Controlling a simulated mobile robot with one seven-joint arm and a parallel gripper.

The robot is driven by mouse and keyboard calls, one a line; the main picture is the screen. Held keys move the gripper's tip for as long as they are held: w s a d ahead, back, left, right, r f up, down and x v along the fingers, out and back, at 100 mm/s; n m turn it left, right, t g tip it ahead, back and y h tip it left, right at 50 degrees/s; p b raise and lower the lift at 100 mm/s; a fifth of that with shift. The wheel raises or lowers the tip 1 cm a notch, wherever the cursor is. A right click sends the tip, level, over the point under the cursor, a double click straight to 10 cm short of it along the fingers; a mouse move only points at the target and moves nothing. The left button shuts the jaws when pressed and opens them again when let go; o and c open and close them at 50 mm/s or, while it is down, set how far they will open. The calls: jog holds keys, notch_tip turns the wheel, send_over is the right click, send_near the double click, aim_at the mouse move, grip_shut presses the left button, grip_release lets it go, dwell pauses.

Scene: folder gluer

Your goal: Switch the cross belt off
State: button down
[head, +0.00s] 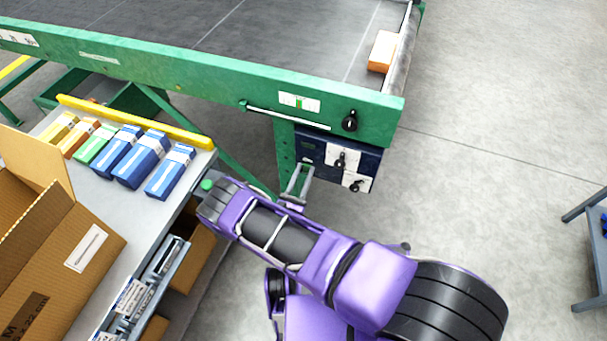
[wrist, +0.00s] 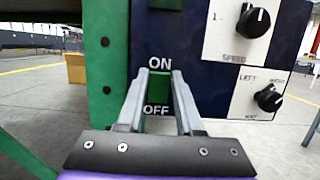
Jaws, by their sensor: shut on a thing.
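The dark blue control box (head: 313,147) hangs under the right end of the green-framed belt; it also fills much of the wrist view (wrist: 205,95). On its face, in the wrist view, a green switch (wrist: 157,88) sits between the white words ON above and OFF below. My gripper (wrist: 154,74) has its two grey fingers on either side of this switch and is shut on it. The fingers partly cover the switch, so its exact position is hard to tell. In the head view my gripper (head: 299,180) reaches the box's left side; the switch cannot be made out there.
A SPEED knob (wrist: 253,20) and a LEFT selector knob (wrist: 268,97) sit right of the switch. A black knob (head: 350,121) is on the belt frame above. An orange box (head: 382,52) lies on the belt. A table with blue cartons (head: 142,160) stands left of my arm.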

jog(key=c, duration=0.6)
grip_release()
jog(key=shift+o, duration=0.2)
jog(key=v, duration=1.7)
jog(key=shift+s+b, duration=0.25)
jog(key=shift+b, duration=0.1)
jog(key=shift+w+a, duration=0.1)
